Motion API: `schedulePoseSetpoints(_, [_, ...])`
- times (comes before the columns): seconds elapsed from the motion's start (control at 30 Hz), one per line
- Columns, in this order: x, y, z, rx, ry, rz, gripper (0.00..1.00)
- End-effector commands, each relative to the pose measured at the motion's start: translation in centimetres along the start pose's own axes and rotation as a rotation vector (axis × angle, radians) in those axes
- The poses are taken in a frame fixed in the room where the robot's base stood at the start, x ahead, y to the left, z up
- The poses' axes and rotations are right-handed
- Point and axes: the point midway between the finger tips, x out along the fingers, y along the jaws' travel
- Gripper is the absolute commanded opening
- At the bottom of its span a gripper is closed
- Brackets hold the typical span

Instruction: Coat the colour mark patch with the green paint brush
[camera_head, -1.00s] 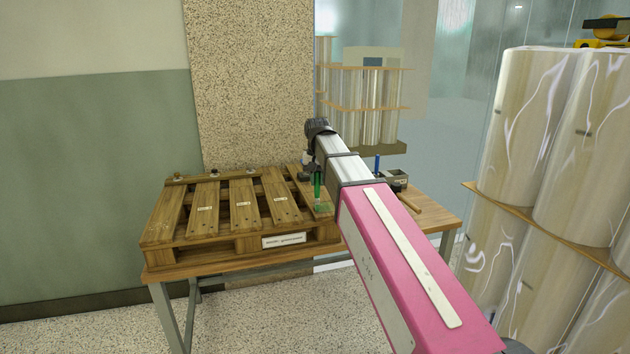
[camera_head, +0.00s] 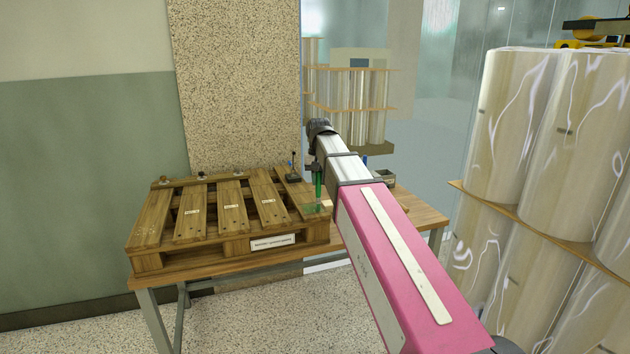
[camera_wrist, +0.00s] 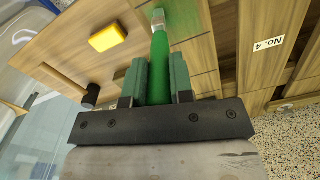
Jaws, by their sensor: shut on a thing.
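My gripper (camera_wrist: 160,85) is shut on the green paint brush (camera_wrist: 160,60), whose handle sits between its two fingers. The brush also shows in the head view (camera_head: 319,184), hanging about upright at the pallet's right end. Its bristle tip (camera_wrist: 158,17) is at the green-coated patch (camera_wrist: 183,20) on the wood; whether it touches cannot be told. In the head view the patch (camera_head: 313,209) shows green beside a pale area, partly hidden by the brush and arm.
The wooden pallet (camera_head: 150,222) lies on a workbench (camera_head: 405,203). A black-handled tool (camera_head: 293,170) stands on the pallet's back right. A yellow block (camera_wrist: 108,37) and a black cylinder (camera_wrist: 92,95) lie beside the pallet. Wrapped rolls (camera_head: 505,130) stand at the right.

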Motion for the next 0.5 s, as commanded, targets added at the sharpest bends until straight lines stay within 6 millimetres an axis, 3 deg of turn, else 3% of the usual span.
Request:
schedulePoseSetpoints(0.23, [-0.1,1.7,-0.4,0.001,0.0,0.001,0.0])
schedulePoseSetpoints(0.5, [0.0,1.5,-1.4,-0.001,0.0,0.0,0.0])
